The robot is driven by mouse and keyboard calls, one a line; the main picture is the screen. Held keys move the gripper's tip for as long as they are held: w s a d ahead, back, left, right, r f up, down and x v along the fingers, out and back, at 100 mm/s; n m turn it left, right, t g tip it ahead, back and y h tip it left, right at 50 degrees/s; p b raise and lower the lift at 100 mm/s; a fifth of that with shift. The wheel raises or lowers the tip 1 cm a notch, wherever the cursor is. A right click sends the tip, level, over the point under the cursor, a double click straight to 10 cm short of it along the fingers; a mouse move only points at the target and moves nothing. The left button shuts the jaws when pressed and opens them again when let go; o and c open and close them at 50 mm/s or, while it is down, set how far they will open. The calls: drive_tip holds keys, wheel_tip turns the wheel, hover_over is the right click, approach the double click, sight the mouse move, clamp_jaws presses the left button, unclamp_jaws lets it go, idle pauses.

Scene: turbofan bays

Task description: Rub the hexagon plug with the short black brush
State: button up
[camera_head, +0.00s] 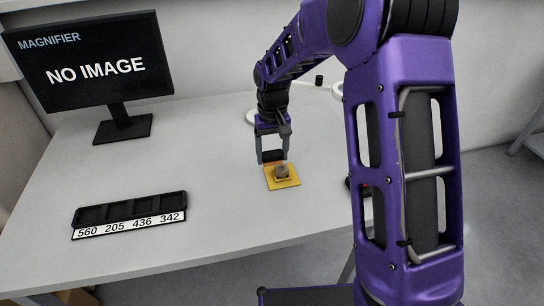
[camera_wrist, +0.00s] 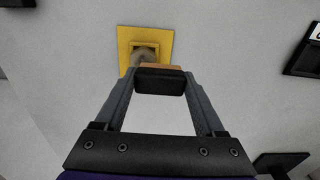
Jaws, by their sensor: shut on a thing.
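The short black brush (camera_head: 272,156) is held crosswise between the two fingertips of my gripper (camera_head: 271,158), which is shut on it. In the wrist view the black brush (camera_wrist: 160,82) shows between the fingers, with a thin tan strip along its far edge. The grey plug (camera_head: 282,171) sits on a yellow square plate (camera_head: 291,183) on the table, just in front of the brush. The plug (camera_wrist: 146,54) is partly hidden behind the brush in the wrist view, so its hexagon outline is unclear. I cannot tell whether brush and plug touch.
A black tray (camera_head: 130,208) with compartments and a number strip lies at the left of the table. A black monitor (camera_head: 88,62) reading "NO IMAGE" stands behind it. A dark object (camera_wrist: 304,55) lies at the right in the wrist view. The table between tray and plate is clear.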

drive_tip(key=shift+r+p, duration=1.9)
drive_tip(key=shift+r, duration=0.9)
drive_tip(key=shift+s+p, duration=0.1)
drive_tip(key=shift+p, duration=0.2)
